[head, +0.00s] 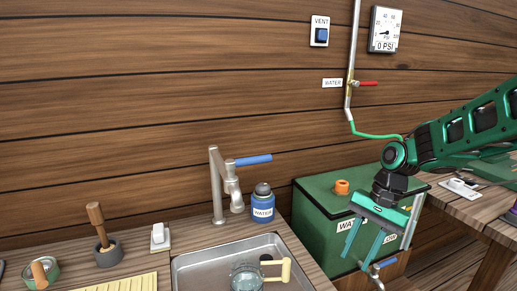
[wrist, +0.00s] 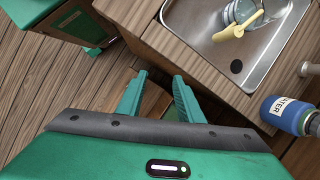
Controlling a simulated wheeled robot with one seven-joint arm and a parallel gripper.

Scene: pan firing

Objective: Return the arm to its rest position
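My green arm comes in from the right in the head view, and my gripper (head: 362,250) hangs in front of the green water tank (head: 323,207). Its two teal fingers are apart with nothing between them. In the wrist view my gripper (wrist: 160,88) is also open and empty, with plank floor and the wooden counter side beyond its fingertips.
A sink (head: 195,268) holding a glass jug with a yellow handle (head: 285,270) is left of my gripper. A blue WATER bottle (head: 262,205) stands behind it, beside the faucet (head: 222,185). A wooden bench (head: 470,208) is at right, under part of my arm.

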